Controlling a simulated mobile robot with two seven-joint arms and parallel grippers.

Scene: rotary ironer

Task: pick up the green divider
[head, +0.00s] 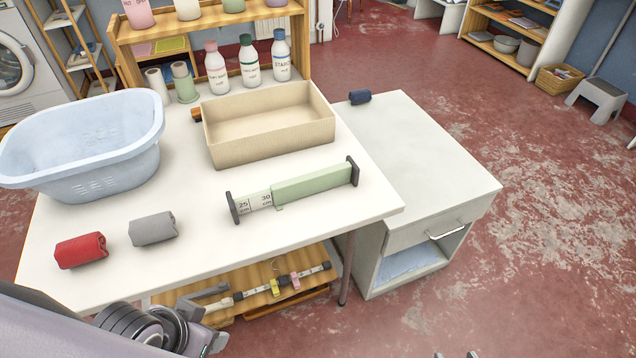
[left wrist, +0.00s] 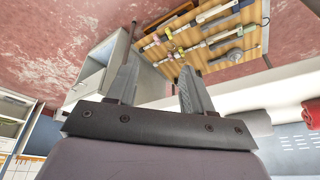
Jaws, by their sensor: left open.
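The green divider (head: 314,186) lies on the white table near its right front part, in the head view. It is a pale green bar with dark end plates and a white scale part marked 25 cm and 30 cm at its left. My left gripper (head: 217,323) is open and empty, low at the table's front edge, apart from the divider and below and left of it in the picture. Its two spread fingers (left wrist: 160,65) show in the left wrist view, where the divider is not visible. Two small grey tips at the head view's bottom edge may be my right gripper (head: 455,355).
A beige open box (head: 270,152) stands just behind the divider. A blue basin (head: 85,150), a red roll (head: 81,250) and a grey roll (head: 153,229) are to the left. A lower cabinet (head: 430,160) adjoins at right. The tabletop around the divider is clear.

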